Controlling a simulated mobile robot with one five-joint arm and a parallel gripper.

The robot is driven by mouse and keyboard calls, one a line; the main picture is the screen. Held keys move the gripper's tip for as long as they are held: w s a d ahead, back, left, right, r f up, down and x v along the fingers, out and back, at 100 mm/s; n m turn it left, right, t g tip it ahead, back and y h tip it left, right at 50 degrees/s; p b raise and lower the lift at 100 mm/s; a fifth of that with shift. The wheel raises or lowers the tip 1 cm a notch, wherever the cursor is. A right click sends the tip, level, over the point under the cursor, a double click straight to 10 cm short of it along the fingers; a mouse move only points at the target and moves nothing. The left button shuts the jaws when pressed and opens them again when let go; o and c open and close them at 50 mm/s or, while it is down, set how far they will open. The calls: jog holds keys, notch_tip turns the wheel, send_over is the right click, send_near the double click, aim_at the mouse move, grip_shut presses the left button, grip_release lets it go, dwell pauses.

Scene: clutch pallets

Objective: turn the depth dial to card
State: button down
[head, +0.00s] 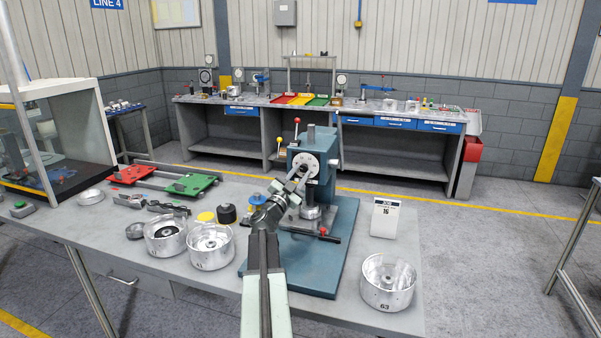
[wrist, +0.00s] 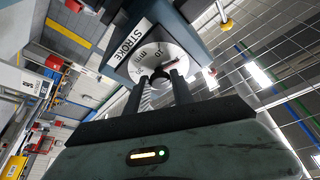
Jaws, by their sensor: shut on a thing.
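The depth dial (head: 311,161) is a white round face on the front of the blue-green press (head: 325,145). In the wrist view the dial (wrist: 154,56) carries a scale with "mm" and numbers, beside a "STROKE" label (wrist: 126,42). My gripper (head: 297,178) reaches up to the dial from the front. In the wrist view my gripper (wrist: 160,80) is shut on the dark knob (wrist: 160,73) at the dial's centre, mostly hidden between the fingers. The exact setting is not readable.
Metal drums stand on the table: two left of the press (head: 166,237) (head: 211,244) and one, marked 63, at the right (head: 388,283). A lever with a red grip (head: 330,238) sticks out low on the press. A green and red fixture (head: 190,184) lies behind left.

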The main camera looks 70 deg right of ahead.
jog(key=shift+w+r+m+g+y+p, duration=0.1)
jog(key=shift+m+g+y+p, duration=0.35)
jog(key=shift+m, duration=0.8)
jog(key=shift+w+r+m+g+y+p, duration=0.1)
jog(key=shift+m+g+y+p, duration=0.35)
jog(key=shift+m, duration=1.1)
jog(key=c, duration=1.1)
grip_release()
jog(key=shift+f, duration=0.1)
jog(key=b+v, duration=0.1)
jog(key=v, duration=0.6)
jog(key=shift+a, duration=0.35)
jog(key=shift+w+f, duration=0.1)
